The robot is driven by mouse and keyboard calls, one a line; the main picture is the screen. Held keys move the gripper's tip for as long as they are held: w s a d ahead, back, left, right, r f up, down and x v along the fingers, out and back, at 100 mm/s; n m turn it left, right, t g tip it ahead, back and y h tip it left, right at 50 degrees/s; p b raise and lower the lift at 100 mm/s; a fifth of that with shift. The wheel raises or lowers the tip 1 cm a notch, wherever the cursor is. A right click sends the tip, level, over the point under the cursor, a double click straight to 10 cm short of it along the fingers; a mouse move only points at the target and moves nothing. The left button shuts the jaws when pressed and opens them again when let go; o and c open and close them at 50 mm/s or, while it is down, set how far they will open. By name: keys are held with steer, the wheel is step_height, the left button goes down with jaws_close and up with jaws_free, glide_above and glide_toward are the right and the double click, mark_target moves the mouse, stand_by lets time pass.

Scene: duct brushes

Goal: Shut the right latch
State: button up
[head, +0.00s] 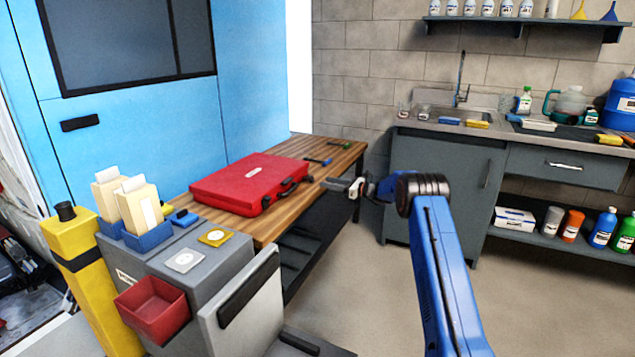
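A closed red case (240,178) lies flat on a wooden bench (205,206). Its front side, with a dark handle (288,188), faces right. A small dark left latch (266,202) shows nearer the camera, and the right latch (309,179) is at the far end of that side. The latches are too small to tell whether they are open or shut. My gripper (331,184) is just right of the case's far end, close to the right latch, pointing left. I cannot tell whether it touches the latch. Its fingers are too small to judge the gap.
A grey cart (225,268) with a red bin (153,310) stands in front at left. A blue van (140,130) is behind. A sink counter (445,130) is at right, with clear floor between.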

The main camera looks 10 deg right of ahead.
mark_target(313, 179)
steer(key=shift+x, duration=3.2)
steer(key=shift+c, duration=0.6)
steer(key=c, duration=0.6)
steer(key=shift+c, duration=0.2)
